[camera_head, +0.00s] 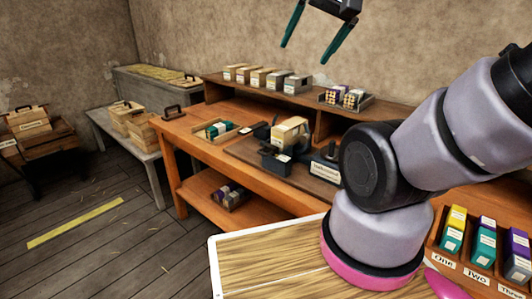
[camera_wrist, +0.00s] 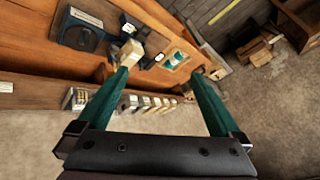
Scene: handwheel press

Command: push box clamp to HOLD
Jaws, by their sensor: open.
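My gripper (camera_head: 315,32) shows at the top of the head view with its two green fingers spread and nothing between them. It is raised above and apart from the workbench. In the wrist view the open fingers (camera_wrist: 160,82) point toward the bench. A dark press fixture (camera_head: 275,160) stands on the bench with a tan box (camera_head: 290,132) on it.
The orange workbench (camera_head: 190,138) has a raised back shelf with several small boxes (camera_head: 257,77). A tray (camera_head: 215,130) with green items lies left of the fixture. A rack of coloured boxes (camera_head: 484,245) is at the lower right. Wooden crates (camera_head: 127,115) stand on the grey bench.

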